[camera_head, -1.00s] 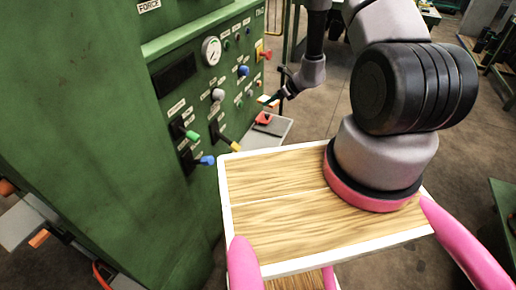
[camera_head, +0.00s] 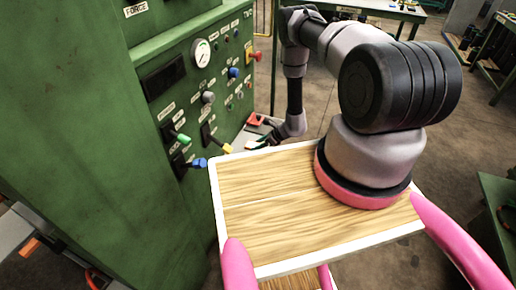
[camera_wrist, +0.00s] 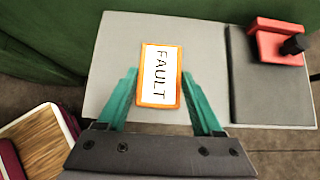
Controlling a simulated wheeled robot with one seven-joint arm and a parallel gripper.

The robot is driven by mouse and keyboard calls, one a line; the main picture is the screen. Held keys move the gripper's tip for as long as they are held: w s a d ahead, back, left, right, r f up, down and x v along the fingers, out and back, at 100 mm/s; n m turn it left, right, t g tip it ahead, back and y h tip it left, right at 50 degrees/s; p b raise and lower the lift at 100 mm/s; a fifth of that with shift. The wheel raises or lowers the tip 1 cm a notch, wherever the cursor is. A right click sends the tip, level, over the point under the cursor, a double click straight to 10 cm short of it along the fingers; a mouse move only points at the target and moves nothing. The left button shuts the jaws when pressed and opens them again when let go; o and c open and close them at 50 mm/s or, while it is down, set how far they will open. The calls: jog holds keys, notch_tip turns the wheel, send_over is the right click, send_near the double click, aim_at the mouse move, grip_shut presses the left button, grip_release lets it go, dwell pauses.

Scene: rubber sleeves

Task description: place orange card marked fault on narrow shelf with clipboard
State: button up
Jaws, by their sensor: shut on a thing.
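The orange-bordered white card marked FAULT (camera_wrist: 160,76) is between the teal fingers of my gripper (camera_wrist: 160,80) in the wrist view. My gripper is shut on it, over the left, bare part of the narrow grey shelf (camera_wrist: 208,50). I cannot tell whether the card touches the shelf. The dark clipboard (camera_wrist: 268,95) with its red clip (camera_wrist: 275,42) lies on the shelf to the right, apart from the card. In the head view my gripper (camera_head: 256,145) is small beside the green cabinet, and the shelf is mostly hidden.
The green cabinet (camera_head: 90,130) with levers, knobs and a gauge (camera_head: 200,53) stands left of my arm. A blue lever (camera_head: 198,163) and a yellow lever (camera_head: 226,148) stick out near my gripper. A green table (camera_head: 370,12) stands at the back.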

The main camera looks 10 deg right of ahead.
jog(key=shift+f, duration=1)
jog(key=shift+f, duration=0.15)
jog(key=o, duration=1.4)
jog(key=shift+c, duration=0.2)
jog(key=shift+r, duration=0.2)
jog(key=v, duration=1.2)
